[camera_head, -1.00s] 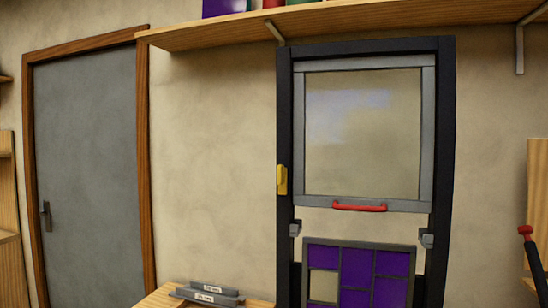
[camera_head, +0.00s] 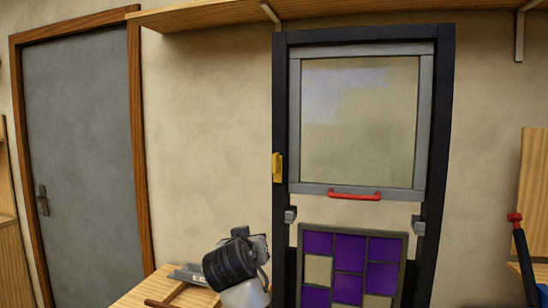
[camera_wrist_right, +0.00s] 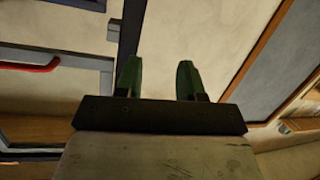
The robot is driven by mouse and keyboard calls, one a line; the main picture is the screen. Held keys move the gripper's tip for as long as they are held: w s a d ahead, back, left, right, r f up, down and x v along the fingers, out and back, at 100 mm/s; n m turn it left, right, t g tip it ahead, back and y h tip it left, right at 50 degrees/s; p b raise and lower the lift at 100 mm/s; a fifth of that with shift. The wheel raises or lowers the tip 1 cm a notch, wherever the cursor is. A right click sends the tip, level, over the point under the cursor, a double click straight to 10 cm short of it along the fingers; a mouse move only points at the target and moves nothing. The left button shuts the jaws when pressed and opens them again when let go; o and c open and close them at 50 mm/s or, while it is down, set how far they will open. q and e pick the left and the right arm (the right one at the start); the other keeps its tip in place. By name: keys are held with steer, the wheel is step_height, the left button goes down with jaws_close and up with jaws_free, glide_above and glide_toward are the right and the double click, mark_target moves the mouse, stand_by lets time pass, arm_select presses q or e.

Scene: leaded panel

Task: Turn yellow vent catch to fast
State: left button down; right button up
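The yellow vent catch (camera_head: 277,167) sits upright on the left post of the dark frame (camera_head: 279,110) in the head view, beside the grey-edged vent pane (camera_head: 360,120). A red handle (camera_head: 354,195) runs along the pane's lower edge; the handle also shows in the right wrist view (camera_wrist_right: 32,66). My right gripper (camera_wrist_right: 158,82) shows two green fingers apart with nothing between them, in front of the wall and frame post. That view looks upside down, and the yellow catch is not visible in it. A dark arm part of mine is low in the head view; its fingers are not clear.
A panel of purple panes (camera_head: 349,261) stands below the vent, with grey brackets (camera_head: 290,215) above it. A wooden bench (camera_head: 150,291) is at lower left, a grey door (camera_head: 80,150) further left. A wooden shelf (camera_head: 210,17) runs above. Wall left of the frame is clear.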

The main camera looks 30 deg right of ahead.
mark_target(274, 157)
step_height(274, 157, up, 18)
steer(key=d+m+h, duration=0.3)
steer(key=m+h, duration=0.1)
steer(key=p+x, duration=0.5)
steer(key=x, duration=0.4)
steer(key=shift+w+d+r, duration=0.15)
steer(key=shift+d+r, duration=0.05)
steer(key=shift+d, duration=0.05)
steer(key=shift+w+d+f, duration=0.15)
steer(key=shift+w+d, duration=0.2)
jaws_close()
